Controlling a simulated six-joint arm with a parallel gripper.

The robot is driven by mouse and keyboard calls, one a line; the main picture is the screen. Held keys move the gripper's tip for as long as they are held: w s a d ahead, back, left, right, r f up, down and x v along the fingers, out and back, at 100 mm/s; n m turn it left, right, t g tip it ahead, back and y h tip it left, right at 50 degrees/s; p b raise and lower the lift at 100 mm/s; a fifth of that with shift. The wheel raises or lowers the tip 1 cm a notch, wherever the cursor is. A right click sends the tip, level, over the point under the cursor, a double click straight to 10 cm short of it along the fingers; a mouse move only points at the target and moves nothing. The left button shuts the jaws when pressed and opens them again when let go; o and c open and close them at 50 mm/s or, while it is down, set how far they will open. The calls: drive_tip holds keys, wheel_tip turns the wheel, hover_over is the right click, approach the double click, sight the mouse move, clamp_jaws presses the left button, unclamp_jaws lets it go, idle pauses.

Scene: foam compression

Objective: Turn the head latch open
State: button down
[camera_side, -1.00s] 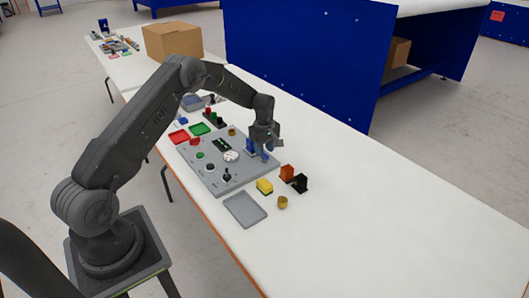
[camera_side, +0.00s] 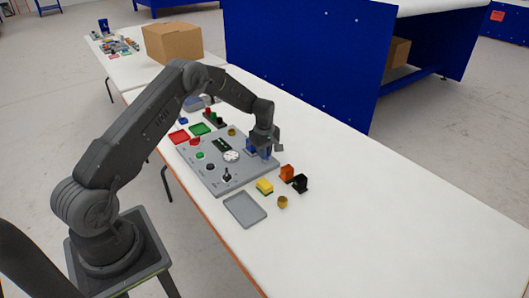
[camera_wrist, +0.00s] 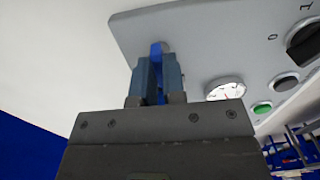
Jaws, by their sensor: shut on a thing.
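The blue head latch (camera_wrist: 156,48) stands at the edge of the grey panel (camera_wrist: 195,25) in the wrist view. My gripper (camera_wrist: 157,66) is shut on the latch's blue handle, with one blue-grey finger on each side of it. In the side view my gripper (camera_side: 264,150) reaches down at the panel's far right edge, beside blue parts (camera_side: 250,147). The fingers hide most of the latch there, so its exact angle cannot be told.
A white dial (camera_side: 231,156), a green button (camera_side: 199,155) and a black lever (camera_side: 227,175) are on the panel. An orange block (camera_side: 287,172), a black part (camera_side: 300,183) and a yellow block (camera_side: 265,186) stand nearby. The table's right side is clear.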

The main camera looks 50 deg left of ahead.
drive_tip(key=shift+m, duration=0.3)
drive_tip(key=m, duration=1.3)
drive_tip(key=shift+m, duration=2.1)
drive_tip(key=c, duration=1.2)
unclamp_jaws()
